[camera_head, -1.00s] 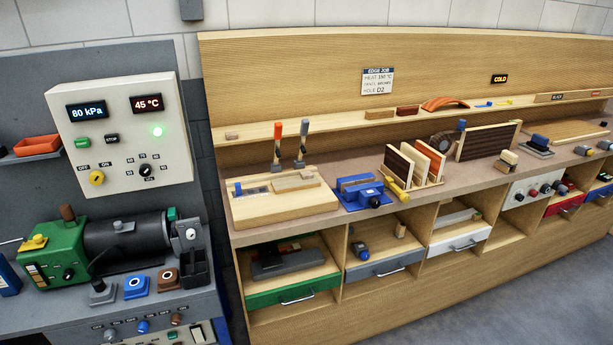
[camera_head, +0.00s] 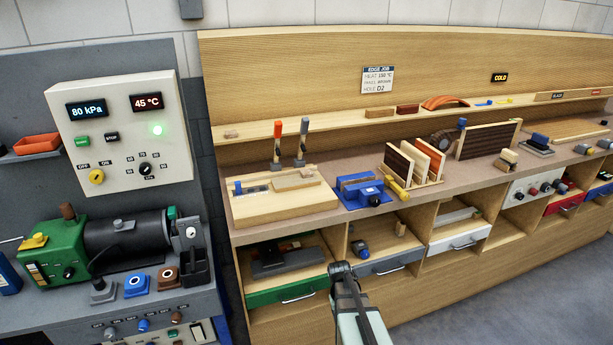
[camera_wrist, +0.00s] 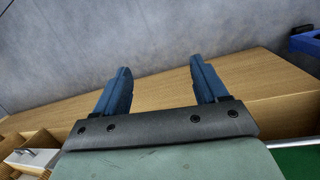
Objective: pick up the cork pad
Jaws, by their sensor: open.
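I cannot single out the cork pad with certainty. A tan block (camera_head: 380,113) on the back shelf and a small light-brown piece (camera_head: 231,134) at the shelf's left end are both cork-coloured. My gripper (camera_head: 341,268) is in front of the drawers, low and well apart from both pieces. In the wrist view my gripper (camera_wrist: 161,80) shows two blue fingers spread apart with nothing between them. No cork-coloured pad shows in the wrist view.
The workbench (camera_head: 245,208) bears a wooden fixture board (camera_head: 260,210), a blue vise (camera_head: 366,193) and a panel rack (camera_head: 415,163). Below are green (camera_head: 265,297) and grey (camera_head: 365,271) drawers. A control machine (camera_head: 70,145) stands at left. Grey floor (camera_head: 480,305) is clear at right.

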